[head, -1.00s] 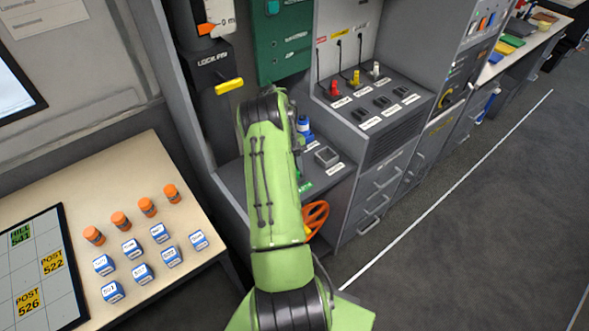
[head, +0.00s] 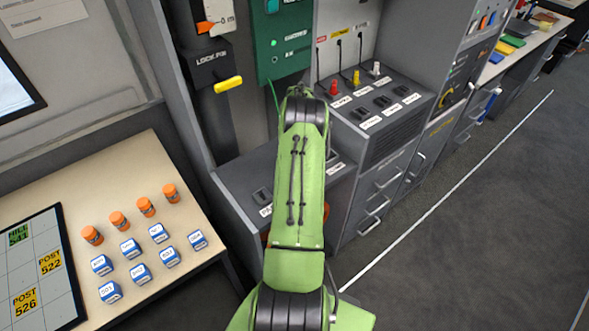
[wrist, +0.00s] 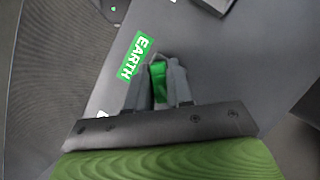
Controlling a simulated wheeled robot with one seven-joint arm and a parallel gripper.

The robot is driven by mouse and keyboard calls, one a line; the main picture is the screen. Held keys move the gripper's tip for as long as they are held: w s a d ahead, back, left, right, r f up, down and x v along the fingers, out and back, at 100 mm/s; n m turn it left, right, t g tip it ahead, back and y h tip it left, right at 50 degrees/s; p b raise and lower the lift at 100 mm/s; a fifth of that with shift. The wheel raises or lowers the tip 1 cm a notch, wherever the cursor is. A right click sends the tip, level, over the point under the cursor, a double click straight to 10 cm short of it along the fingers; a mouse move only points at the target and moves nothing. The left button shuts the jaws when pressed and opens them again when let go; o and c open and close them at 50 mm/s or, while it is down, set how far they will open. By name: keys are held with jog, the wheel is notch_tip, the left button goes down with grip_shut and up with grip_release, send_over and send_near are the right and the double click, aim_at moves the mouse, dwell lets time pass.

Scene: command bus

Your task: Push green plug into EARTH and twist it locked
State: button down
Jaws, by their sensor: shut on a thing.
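The green plug (wrist: 158,80) is between the two grey fingers of my gripper (wrist: 158,88) in the wrist view. My gripper is shut on it. The green EARTH label (wrist: 136,60) lies on the grey panel just left of the fingers. The plug's tip and any socket under it are hidden, so I cannot tell whether the plug is seated or turned. In the head view my arm hides the gripper, plug and label. A thin green cable (head: 273,97) shows beside the arm's far end.
The grey shelf (head: 228,180) holds a dark socket (head: 262,195) left of my arm. Red (head: 334,88), yellow (head: 356,78) and white plugs stand on the raised panel at right. A yellow lock pin handle (head: 229,85) is at left. A table with orange caps and blue blocks stands nearer left.

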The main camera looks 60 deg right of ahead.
jog(key=c, duration=0.9)
grip_release()
jog(key=shift+f, duration=0.1)
jog(key=p+v, duration=0.3)
jog(key=v, duration=0.9)
